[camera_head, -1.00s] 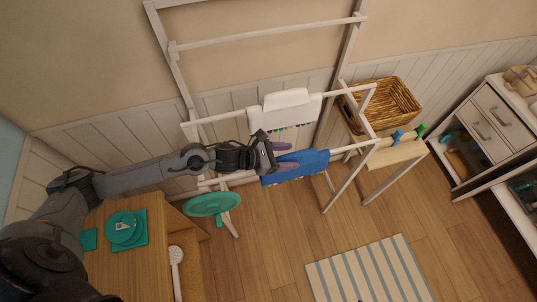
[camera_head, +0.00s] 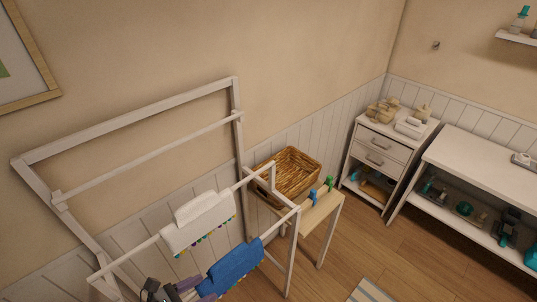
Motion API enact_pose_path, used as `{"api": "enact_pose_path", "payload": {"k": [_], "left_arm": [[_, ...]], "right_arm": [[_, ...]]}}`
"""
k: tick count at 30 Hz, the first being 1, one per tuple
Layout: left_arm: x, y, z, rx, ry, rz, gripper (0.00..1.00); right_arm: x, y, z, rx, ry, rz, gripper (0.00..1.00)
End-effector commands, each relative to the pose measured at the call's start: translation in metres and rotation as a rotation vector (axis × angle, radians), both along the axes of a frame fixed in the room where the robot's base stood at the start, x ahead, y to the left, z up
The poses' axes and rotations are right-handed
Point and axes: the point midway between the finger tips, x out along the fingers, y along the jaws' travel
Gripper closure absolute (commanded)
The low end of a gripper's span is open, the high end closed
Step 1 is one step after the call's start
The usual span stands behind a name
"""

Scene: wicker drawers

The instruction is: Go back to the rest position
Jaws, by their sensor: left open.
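My left gripper (camera_head: 196,288) shows at the bottom edge, left of centre, with its arm cut off by the frame. Its fingers are open, close to the left edge of a blue cloth (camera_head: 236,266). The cloth hangs over the front rail of a white drying rack (camera_head: 128,252). I cannot tell whether the fingers touch the cloth. A white cloth with a coloured fringe (camera_head: 198,222) hangs on the rail behind. My right gripper is out of view.
A wicker basket (camera_head: 289,174) and a small wooden table (camera_head: 318,212) with blue and green clips stand right of the rack. A white drawer cabinet (camera_head: 384,153) and a white shelf bench (camera_head: 486,172) stand further right. Wooden floor (camera_head: 375,240) lies open between them.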

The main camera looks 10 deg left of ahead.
Motion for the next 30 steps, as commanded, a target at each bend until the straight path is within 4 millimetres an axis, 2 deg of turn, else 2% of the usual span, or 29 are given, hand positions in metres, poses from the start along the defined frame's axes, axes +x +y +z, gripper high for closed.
{"api": "enact_pose_path", "payload": {"k": [1, 3, 6, 10, 14, 18, 21, 24, 29, 30], "left_arm": [[-0.008, -0.017, -0.003, -0.064, 0.018, 0.01, 0.39], [-0.017, -0.04, 0.0, -0.158, 0.034, 0.034, 0.39], [-0.025, -0.064, 0.005, -0.289, 0.087, 0.132, 0.39], [-0.029, -0.073, 0.007, -0.524, 0.286, 0.385, 0.39], [-0.038, -0.059, -0.001, -0.833, 0.581, 0.751, 0.39], [-0.06, -0.035, -0.016, -1.184, 0.886, 1.192, 0.39], [-0.081, -0.019, -0.026, -1.415, 1.046, 1.499, 0.39], [-0.101, -0.006, -0.031, -1.618, 1.138, 1.785, 0.39], [-0.132, 0.007, -0.04, -1.849, 1.161, 2.178, 0.39], [-0.139, 0.008, -0.042, 1.861, -1.127, -2.223, 0.39]], "right_arm": [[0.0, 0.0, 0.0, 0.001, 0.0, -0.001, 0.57], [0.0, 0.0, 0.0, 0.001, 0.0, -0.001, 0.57], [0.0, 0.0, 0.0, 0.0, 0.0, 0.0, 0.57], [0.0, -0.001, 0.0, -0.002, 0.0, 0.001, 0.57], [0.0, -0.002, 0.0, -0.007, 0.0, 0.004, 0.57], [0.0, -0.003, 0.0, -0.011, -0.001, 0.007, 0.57], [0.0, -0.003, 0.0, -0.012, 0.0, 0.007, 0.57], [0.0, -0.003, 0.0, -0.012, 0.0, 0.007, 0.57], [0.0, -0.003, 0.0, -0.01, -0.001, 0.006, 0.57], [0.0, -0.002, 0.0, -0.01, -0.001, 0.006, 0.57]]}}
